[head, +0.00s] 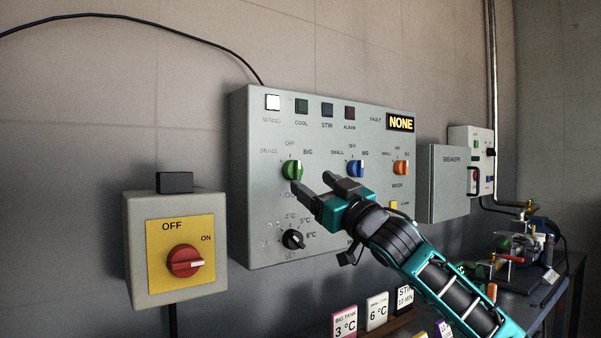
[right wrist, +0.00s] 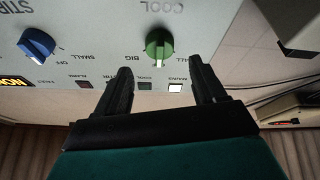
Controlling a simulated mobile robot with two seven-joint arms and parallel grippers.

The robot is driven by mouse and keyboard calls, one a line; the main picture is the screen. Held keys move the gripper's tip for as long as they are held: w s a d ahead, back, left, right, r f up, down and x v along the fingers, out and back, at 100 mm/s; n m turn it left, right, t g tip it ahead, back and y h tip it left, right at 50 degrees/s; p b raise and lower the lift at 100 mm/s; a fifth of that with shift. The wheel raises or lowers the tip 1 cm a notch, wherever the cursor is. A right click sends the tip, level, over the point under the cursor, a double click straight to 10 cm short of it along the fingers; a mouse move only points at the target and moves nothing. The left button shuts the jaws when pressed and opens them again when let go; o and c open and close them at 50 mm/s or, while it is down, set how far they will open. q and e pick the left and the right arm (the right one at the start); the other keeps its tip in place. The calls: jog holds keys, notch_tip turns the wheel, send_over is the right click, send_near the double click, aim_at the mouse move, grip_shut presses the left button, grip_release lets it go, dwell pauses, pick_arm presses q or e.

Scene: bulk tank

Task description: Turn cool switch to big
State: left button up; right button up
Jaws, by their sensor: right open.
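The cool switch is a green knob (head: 292,169) on the grey control panel (head: 335,115), with OFF above it, SMALL at its upper left and BIG at its upper right. In the right wrist view, which is upside down, the green knob (right wrist: 158,44) shows a white mark on the side of the indicator lamps, roughly toward OFF. My right gripper (head: 312,182) is open and empty in front of the panel, just below and right of the knob in the head view. In the wrist view the knob lies beyond and between its fingers (right wrist: 161,80), apparently untouched. My left gripper is out of view.
A blue knob (head: 355,169) and an orange knob (head: 401,168) sit to the right of the green one. A black dial (head: 293,240) is below. The mains box with a red switch (head: 185,262) is at left. The display (head: 401,123) reads NONE.

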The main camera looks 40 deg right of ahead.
aim_at(299, 173)
jog(key=p+x, duration=0.1)
jog(key=x, duration=0.3)
jog(key=shift+w+d+r, duration=0.1)
jog(key=shift+w+r, duration=0.25)
jog(key=shift+w, duration=0.35)
jog(key=shift+w+p, duration=0.15)
jog(key=shift+p, duration=0.15)
jog(key=shift+c, duration=0.2)
jog(key=c, duration=1)
